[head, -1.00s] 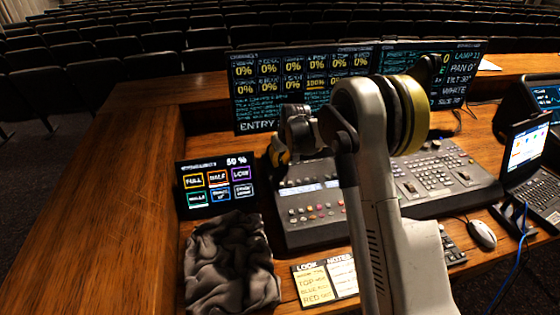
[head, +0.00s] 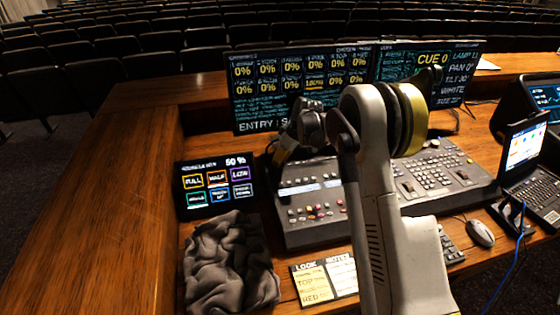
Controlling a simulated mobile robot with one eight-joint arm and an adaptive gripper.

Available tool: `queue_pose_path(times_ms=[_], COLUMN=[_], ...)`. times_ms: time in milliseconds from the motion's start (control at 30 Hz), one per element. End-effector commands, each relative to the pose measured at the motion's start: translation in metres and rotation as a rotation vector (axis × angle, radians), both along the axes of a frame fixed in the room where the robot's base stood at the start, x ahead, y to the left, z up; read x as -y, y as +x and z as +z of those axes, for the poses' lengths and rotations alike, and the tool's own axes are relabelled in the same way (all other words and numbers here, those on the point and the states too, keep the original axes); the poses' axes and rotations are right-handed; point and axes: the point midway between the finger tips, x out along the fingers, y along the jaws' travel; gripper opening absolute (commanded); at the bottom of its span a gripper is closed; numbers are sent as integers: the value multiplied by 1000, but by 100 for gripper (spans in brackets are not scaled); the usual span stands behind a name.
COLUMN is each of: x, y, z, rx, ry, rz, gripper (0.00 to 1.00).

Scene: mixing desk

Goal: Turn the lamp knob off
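I cannot make out the lamp knob in the head view; my arm covers part of the desk where controls sit. My gripper (head: 281,155) is a dark shape at the end of my arm, above the back left edge of the left control console (head: 310,212). Its fingers are small, dark and partly hidden by the wrist, so I cannot tell whether they are open or shut, or whether they touch anything.
A wide screen (head: 270,115) stands behind my gripper. A small touch panel (head: 215,187) and a crumpled grey cloth (head: 230,265) are to the left. A larger console (head: 440,175), a mouse (head: 480,233) and a laptop (head: 540,165) are to the right. Note cards (head: 325,280) lie in front.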

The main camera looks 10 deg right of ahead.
Motion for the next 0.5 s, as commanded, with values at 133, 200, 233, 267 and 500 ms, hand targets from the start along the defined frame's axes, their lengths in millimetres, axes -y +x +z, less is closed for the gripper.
queue_pose_path(times_ms=[133, 200, 233, 267, 500], x=[0, 0, 0, 0, 0], y=[-1, -1, -1, -1, -1], z=[-1, -1, -1, -1, -1], rx=[-3, -4, -4, -4, -3], ry=[-1, -2, -2, -2, -2], rz=[3, 3, 3, 3, 1], gripper=[0, 0, 0, 0, 41])
